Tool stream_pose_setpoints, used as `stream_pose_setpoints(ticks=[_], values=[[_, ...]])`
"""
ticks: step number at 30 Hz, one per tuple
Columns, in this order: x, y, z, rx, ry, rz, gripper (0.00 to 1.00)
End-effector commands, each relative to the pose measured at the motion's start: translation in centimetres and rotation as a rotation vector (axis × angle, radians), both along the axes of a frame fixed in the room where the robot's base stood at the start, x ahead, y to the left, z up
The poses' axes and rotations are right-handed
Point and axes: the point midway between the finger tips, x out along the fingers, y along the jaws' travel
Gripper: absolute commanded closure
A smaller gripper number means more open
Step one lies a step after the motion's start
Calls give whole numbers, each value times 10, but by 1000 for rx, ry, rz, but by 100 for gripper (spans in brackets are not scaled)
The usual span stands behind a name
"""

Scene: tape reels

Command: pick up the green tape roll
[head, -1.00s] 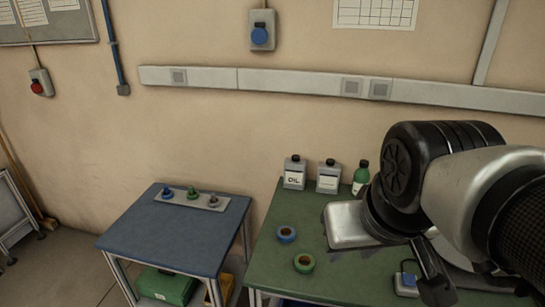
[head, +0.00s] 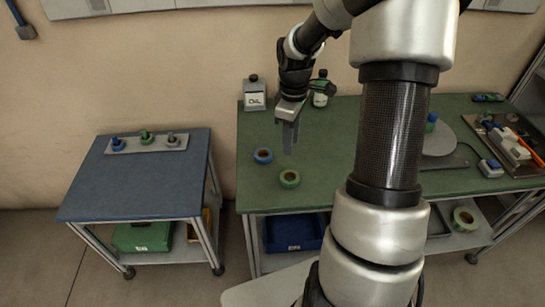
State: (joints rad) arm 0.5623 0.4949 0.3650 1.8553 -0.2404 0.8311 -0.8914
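The green tape roll (head: 289,179) lies flat on the green table (head: 262,197), near its front left edge.
A blue side table (head: 135,185) with a peg rack (head: 147,143) stands left, across a gap. Tools and a tray (head: 510,140) occupy the right. My arm hides the table's middle.

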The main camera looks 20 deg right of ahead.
Motion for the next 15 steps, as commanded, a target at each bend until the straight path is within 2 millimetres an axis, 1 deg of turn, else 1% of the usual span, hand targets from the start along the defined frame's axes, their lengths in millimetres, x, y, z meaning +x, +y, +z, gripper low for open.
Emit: stream_pose_setpoints(ticks=[5, 9, 15], values=[[1, -1, -28, 10, 4, 7, 67], [0, 0, -60, 10, 7, 7, 67], [1, 0, -101, 9, 5, 6, 67]])
